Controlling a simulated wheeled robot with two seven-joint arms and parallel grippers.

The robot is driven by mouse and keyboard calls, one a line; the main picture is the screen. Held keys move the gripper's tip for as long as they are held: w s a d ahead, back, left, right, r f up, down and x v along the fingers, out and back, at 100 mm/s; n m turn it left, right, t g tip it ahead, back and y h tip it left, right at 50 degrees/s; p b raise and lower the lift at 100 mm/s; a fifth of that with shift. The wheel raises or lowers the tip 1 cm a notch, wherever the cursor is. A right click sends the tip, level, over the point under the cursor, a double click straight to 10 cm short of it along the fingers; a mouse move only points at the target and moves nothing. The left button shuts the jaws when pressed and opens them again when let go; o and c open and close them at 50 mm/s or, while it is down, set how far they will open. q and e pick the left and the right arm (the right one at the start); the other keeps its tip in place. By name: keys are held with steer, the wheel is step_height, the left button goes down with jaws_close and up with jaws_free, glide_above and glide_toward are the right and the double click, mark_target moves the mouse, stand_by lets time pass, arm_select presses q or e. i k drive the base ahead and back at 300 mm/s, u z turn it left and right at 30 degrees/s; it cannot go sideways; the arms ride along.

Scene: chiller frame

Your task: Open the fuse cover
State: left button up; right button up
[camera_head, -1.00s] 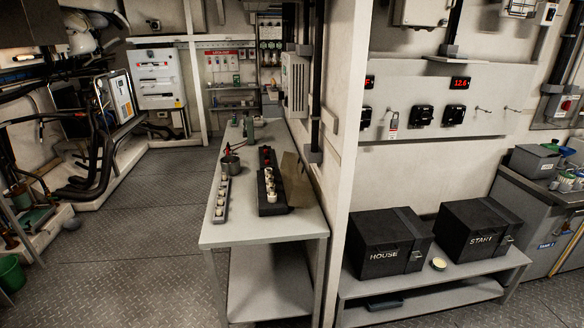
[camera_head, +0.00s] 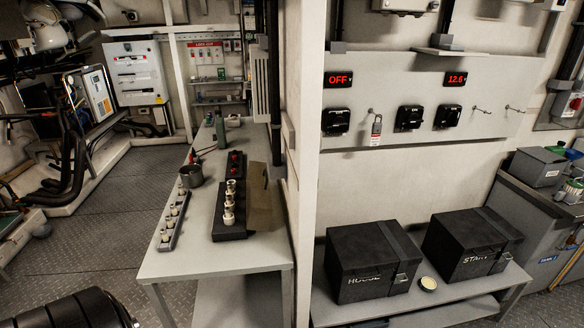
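A black fuse block (camera_head: 230,226) sits on the grey workbench (camera_head: 205,261). White fuses (camera_head: 230,205) stand in a row on its near part, and red round parts (camera_head: 235,160) sit toward its far end. A brownish, see-through-looking panel (camera_head: 264,205) is along the block's right side; it may be the fuse cover, and the fuses beside it are in plain sight. I cannot tell how it is hinged. A dark rounded part of my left arm shows at the bottom left. Neither gripper is in view.
A white post (camera_head: 305,190) divides the bench from the shelf with black boxes HOUSE (camera_head: 365,265) and START (camera_head: 470,250). The bench's near end is clear.

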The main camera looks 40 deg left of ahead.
mark_target(258, 174)
steer(key=u, duration=0.45)
steer(key=i, duration=0.9)
steer(key=u, duration=0.6)
